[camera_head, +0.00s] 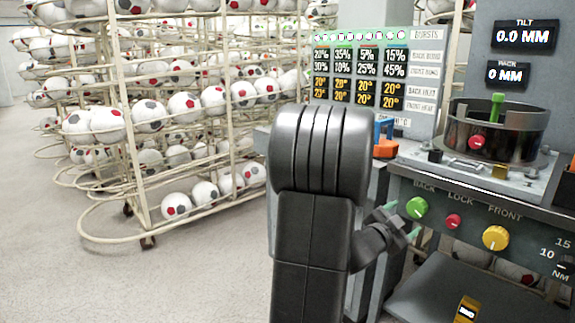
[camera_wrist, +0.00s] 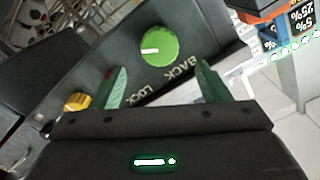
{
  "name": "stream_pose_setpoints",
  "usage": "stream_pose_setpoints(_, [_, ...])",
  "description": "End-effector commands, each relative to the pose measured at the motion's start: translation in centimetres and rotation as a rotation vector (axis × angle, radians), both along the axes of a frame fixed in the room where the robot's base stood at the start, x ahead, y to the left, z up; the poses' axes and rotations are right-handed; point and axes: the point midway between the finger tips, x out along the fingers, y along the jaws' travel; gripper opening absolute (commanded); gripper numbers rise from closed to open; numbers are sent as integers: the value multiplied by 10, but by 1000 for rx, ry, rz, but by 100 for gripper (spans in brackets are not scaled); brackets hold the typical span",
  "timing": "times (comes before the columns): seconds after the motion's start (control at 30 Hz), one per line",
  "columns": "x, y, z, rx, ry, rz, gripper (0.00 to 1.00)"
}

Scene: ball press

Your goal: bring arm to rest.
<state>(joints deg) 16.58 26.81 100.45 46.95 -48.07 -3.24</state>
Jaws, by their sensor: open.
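My gripper (camera_head: 402,224) is open and empty in front of the press's control panel, close to the green BACK knob (camera_head: 416,207). Most of my arm's front link hides the area to the left of the panel in the head view. In the wrist view, the two green fingers of my gripper (camera_wrist: 158,84) stand apart, with the green knob (camera_wrist: 160,46) seen beyond and between them. I cannot tell whether a finger touches the knob. The red LOCK knob (camera_head: 453,221) and yellow FRONT knob (camera_head: 495,238) sit to the right; the yellow knob also shows in the wrist view (camera_wrist: 77,101).
The press (camera_head: 500,150) holds a dark round ring with a green post. Its screens read 0.0 MM tilt and 0 MM rack. A settings board (camera_head: 385,75) stands behind. Wire racks (camera_head: 130,150) full of balls stand at left. The floor (camera_head: 50,250) at left front is clear.

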Motion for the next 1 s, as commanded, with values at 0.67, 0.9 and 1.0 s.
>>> stream_pose_setpoints(0.67, [51, -60, 1, -19, 23, 0, 70])
stream_pose_setpoints(0.9, [51, -60, 0, -21, 24, 0, 70])
stream_pose_setpoints(1.0, [50, -59, 0, -15, 17, 0, 70])
